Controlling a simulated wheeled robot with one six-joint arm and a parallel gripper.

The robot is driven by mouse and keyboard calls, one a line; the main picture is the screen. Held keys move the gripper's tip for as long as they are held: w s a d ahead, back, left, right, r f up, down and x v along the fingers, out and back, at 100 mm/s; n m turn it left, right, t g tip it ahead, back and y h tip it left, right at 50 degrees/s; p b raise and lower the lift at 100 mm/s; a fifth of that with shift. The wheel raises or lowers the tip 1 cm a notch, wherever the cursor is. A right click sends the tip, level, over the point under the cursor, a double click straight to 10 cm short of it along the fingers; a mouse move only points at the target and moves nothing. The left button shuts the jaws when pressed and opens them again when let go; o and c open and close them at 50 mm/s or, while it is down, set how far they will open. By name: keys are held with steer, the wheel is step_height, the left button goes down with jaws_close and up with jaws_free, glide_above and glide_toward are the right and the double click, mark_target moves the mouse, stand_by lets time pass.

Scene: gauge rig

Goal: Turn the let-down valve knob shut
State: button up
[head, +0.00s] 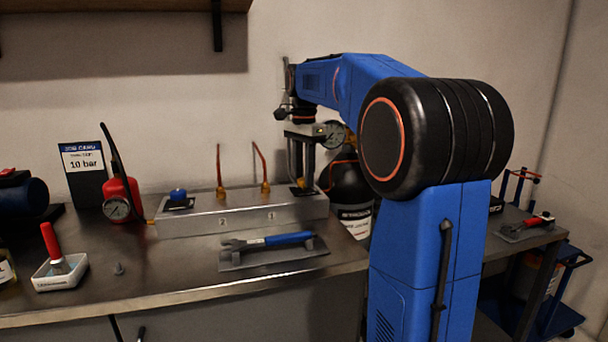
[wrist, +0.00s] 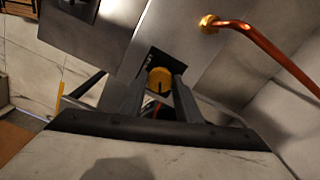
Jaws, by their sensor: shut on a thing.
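The metal manifold block (head: 240,213) lies along the bench against the wall, with number labels on its front. A yellow knob (wrist: 160,78) with a dark mark sits on a dark plate at its right end. My gripper (head: 302,172) points down over that end. In the wrist view my gripper (wrist: 160,90) has one finger on each side of the yellow knob and is shut on it. A blue knob (head: 178,194) stands on a dark plate at the block's left end. Neither knob's label is readable, so I cannot tell which is the let-down valve.
Two copper pipes (head: 219,170) rise from the block. A wrench (head: 268,241) lies on a grey holder in front. A red pump with a gauge (head: 117,209) and a "10 bar" job card (head: 82,158) stand left. A dark cylinder (head: 349,185) stands behind my arm.

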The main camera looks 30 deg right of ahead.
steer(key=m, duration=0.5)
steer(key=shift+m, duration=0.4)
steer(key=shift+o, duration=0.2)
steer(key=shift+w, duration=0.1)
steer(key=shift+c, duration=0.2)
steer(key=o, duration=1.1)
steer(key=shift+r, duration=0.1)
step_height(320, 180, up, 17)
steer(key=shift+r, duration=0.1)
